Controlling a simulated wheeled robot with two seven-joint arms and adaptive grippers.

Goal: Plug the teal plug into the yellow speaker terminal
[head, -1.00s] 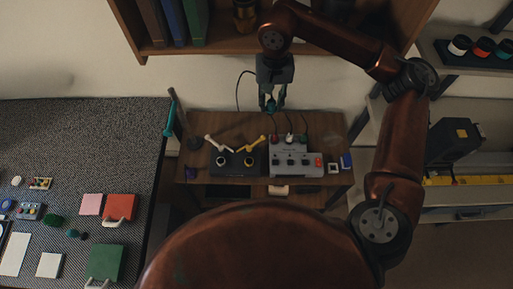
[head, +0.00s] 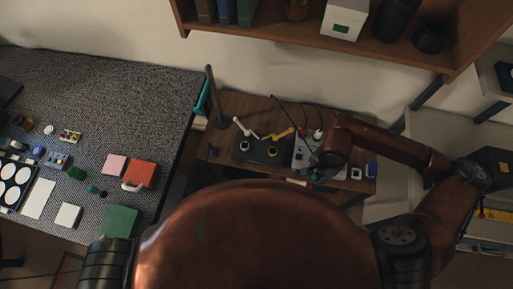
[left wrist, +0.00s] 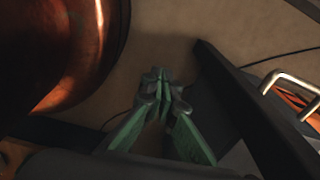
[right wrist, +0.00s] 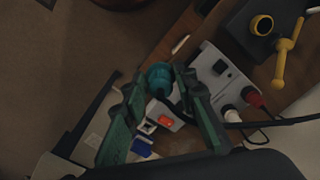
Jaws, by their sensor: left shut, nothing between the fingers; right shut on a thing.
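The teal plug (right wrist: 160,76) is between the fingers of my right gripper (right wrist: 155,85), which is shut on it, in the right wrist view. In the head view the right gripper (head: 316,177) is over the front edge of the small wooden table, and the plug is too small to make out there. The yellow speaker terminal has a yellow lever (right wrist: 285,50) and a yellow-rimmed round socket (right wrist: 262,25). It is on a dark box (head: 258,149), right of a white-levered terminal (head: 244,128). The plug is apart from the terminal. My left gripper (left wrist: 160,82) is shut and empty.
A grey power strip (right wrist: 210,68) with a red button, white and red plugs and black cables stands beside the terminal box. A blue item (head: 371,169) lies at the table's right. A stand with a teal handle (head: 203,98) is at the left. A shelf (head: 380,45) overhangs behind.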

